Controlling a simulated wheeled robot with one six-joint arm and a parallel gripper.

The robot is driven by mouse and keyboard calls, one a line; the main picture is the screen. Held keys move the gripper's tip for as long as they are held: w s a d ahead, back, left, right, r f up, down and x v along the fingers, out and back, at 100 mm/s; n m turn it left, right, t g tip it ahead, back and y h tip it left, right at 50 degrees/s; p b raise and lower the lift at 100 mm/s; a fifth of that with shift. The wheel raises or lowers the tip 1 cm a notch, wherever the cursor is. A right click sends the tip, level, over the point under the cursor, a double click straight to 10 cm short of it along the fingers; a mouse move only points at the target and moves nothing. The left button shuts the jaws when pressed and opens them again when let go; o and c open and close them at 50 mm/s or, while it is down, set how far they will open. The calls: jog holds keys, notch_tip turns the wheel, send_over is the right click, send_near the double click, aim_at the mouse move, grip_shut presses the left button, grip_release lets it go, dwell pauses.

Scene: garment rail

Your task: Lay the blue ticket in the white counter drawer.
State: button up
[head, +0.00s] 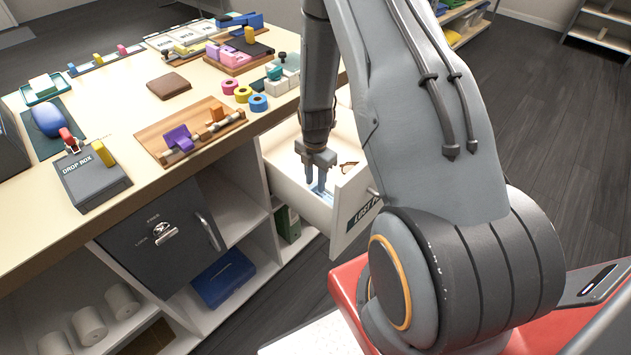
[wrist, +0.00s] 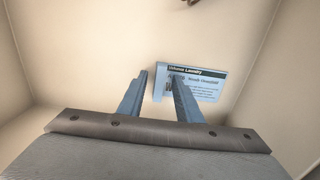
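The white counter drawer (head: 290,192) is pulled out below the counter, its front marked with a dark label. My gripper (head: 322,186) points down inside it. In the wrist view the two fingertips (wrist: 158,76) are apart, with nothing clamped between them. A pale, blue-tinted ticket (wrist: 204,84) with a dark header and print lies flat, apparently on the drawer floor. Its left part reaches into the gap between the fingers, and the right finger covers some of it. In the head view a pale blue patch shows by the fingertips; my gripper hides most of it.
A small brown item (head: 348,167) lies in the drawer near its front. The drawer walls stand close around my gripper. On the counter (head: 120,100) are a wooden tray (head: 190,131), tape rolls (head: 243,94), a brown wallet (head: 169,85) and a drop box (head: 90,180).

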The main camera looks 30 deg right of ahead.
notch_tip(320, 180, up, 10)
jog(key=b, duration=0.2)
jog(key=s+a+r+m, duration=0.6)
jog(key=s+r+m, duration=0.2)
jog(key=m, duration=0.3)
jog(key=s+a+r+m, duration=0.6)
jog(key=s+r+m, duration=0.2)
jog(key=m, duration=0.3)
jog(key=shift+s+r, duration=0.4)
jog(key=shift+s, duration=0.5)
